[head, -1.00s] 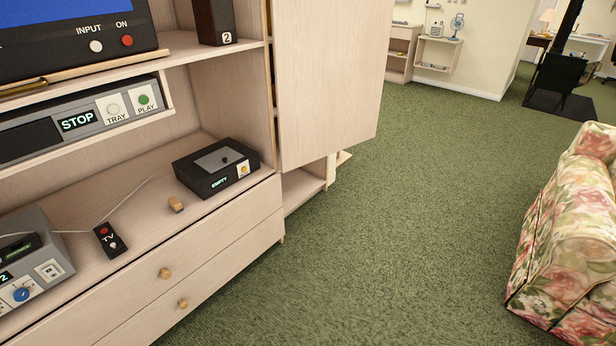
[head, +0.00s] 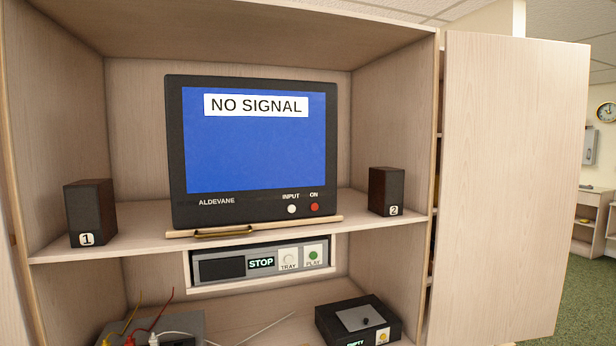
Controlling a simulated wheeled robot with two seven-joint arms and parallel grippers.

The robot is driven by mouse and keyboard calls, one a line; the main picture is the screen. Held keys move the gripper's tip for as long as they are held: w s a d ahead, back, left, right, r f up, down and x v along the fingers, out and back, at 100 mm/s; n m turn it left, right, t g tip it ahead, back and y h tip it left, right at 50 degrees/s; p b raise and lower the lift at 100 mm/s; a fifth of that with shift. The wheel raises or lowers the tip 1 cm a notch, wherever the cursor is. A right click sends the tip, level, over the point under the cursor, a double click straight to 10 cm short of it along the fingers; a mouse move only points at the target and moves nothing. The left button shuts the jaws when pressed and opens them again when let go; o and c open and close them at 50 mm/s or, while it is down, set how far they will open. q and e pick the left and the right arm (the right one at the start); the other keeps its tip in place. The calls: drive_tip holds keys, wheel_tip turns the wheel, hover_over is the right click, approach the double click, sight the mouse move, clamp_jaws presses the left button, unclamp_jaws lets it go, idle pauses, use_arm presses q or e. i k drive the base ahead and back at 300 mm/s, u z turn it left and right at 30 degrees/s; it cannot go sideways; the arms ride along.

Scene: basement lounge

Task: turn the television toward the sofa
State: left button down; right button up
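The television (head: 250,145) is a black set with a blue screen reading NO SIGNAL. It stands on a thin wooden board (head: 290,226) with a handle (head: 222,232) at its front edge, on the upper shelf of an open cabinet. The screen faces out of the cabinet, nearly straight toward me. The sofa is not in this view now. Neither of my grippers shows.
Speakers marked 1 (head: 91,212) and 2 (head: 386,191) flank the television. A player (head: 261,264) showing STOP sits below, with a black box (head: 357,322) and loose cables lower down. An open cabinet door (head: 510,180) stands at the right; green carpet (head: 590,295) lies beyond.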

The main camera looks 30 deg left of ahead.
sight(241, 151)
drive_tip(key=k, duration=0.45)
drive_tip(key=u, duration=0.35)
drive_tip(key=i, duration=0.4)
drive_tip(key=z, duration=0.75)
drive_tip(key=i, duration=1.8)
drive_tip(key=u, duration=1.4)
